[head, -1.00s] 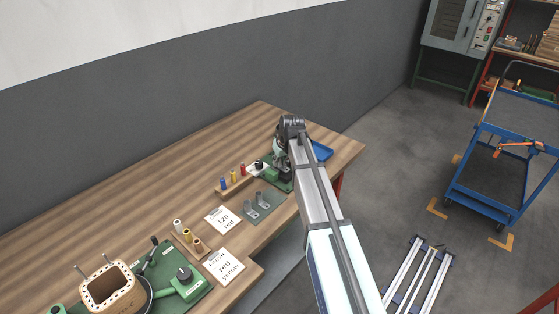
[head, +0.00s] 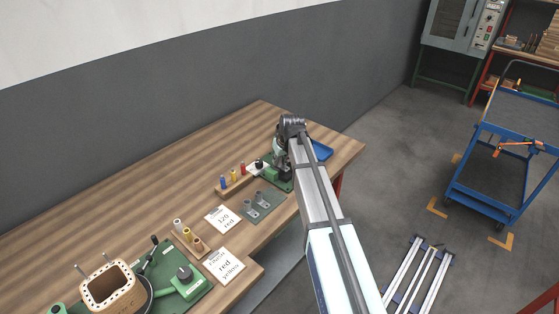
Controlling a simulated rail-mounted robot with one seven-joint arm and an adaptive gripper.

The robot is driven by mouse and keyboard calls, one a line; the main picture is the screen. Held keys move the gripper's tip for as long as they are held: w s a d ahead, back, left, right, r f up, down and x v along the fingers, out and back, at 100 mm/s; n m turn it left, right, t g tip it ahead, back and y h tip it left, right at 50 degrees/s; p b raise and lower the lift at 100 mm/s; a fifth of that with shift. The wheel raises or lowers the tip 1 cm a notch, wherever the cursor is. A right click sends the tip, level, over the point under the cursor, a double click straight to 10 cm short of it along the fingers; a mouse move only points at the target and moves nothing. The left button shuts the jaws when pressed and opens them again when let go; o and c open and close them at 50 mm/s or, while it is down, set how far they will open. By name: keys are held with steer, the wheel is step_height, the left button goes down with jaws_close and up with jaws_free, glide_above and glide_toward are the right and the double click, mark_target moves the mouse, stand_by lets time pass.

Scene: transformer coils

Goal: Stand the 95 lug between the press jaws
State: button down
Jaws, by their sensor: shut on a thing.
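My gripper (head: 282,158) is at the far right part of the bench, pointing down over the green press (head: 279,181). My own arm and wrist cover much of it. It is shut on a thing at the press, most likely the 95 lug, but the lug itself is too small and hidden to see. I cannot tell how it stands relative to the press jaws. Lugs stay on a grey plate (head: 256,213) in front and to the left of the press.
A rack with blue, yellow and red pieces (head: 234,183) stands left of the press. A blue tray (head: 322,151) is behind my arm. Cards (head: 223,219), a second rack (head: 187,240) and a coil former (head: 109,289) are further left. The bench's back is clear.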

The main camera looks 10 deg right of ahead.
steer(key=shift+r+p, duration=0.35)
steer(key=shift+r, duration=0.4)
steer(key=shift+f+b, duration=0.4)
steer(key=shift+f, duration=0.6)
stand_by(1.0)
steer(key=c, duration=1)
jaws_free()
steer(key=shift+o, duration=0.2)
steer(key=o, duration=0.4)
steer(key=shift+r+p, duration=1.35)
steer(key=shift+r, duration=1.2)
